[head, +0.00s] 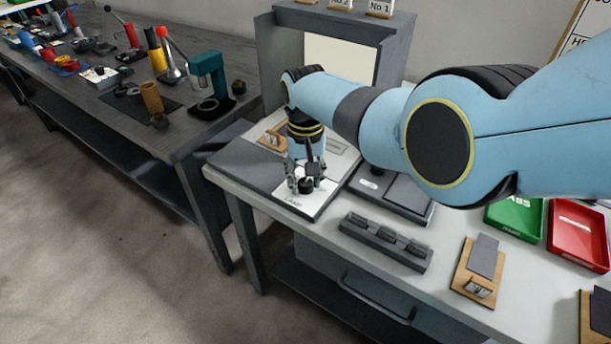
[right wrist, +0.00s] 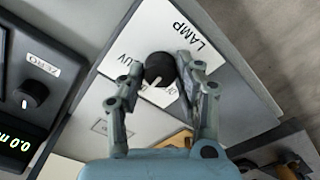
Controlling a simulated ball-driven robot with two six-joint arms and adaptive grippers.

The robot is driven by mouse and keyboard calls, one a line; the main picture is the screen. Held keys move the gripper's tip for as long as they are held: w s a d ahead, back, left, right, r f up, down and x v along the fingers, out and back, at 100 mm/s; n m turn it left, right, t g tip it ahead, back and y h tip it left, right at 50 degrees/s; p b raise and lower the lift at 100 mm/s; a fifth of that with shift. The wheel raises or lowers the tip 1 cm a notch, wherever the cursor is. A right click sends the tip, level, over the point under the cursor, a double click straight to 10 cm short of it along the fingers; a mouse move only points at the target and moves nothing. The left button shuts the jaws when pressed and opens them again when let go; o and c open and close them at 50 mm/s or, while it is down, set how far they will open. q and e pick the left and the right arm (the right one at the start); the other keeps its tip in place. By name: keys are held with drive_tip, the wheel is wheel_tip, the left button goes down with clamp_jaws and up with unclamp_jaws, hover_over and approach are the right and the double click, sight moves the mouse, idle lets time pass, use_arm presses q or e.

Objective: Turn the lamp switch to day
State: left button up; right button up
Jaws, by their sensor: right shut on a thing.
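The lamp switch is a round black knob (right wrist: 159,68) with a white pointer line, on a white plate (right wrist: 203,82) marked LAMP. A UV label shows on the plate beside the knob in the right wrist view. The pointer aims toward the lower part of that view, away from the LAMP word. Another label near the fingers is partly hidden, and I cannot read a day mark. My right gripper (right wrist: 158,76) is shut on the knob, one finger on each side. In the head view the right gripper (head: 306,180) points down at the LAMP plate (head: 313,204). My left gripper is not in view.
A box with a ZERO knob (right wrist: 31,95) and a green display stands beside the plate. A dark grey rack (head: 386,241), a green tray (head: 516,219) and a red tray (head: 579,232) lie on the bench. A grey booth (head: 398,45) stands behind my right arm.

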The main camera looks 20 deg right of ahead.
sight(305, 182)
drive_tip(key=shift+m, duration=0.4)
drive_tip(key=o, duration=1.1)
drive_tip(key=shift+o, duration=0.2)
wheel_tip(305, 182, up, 12)
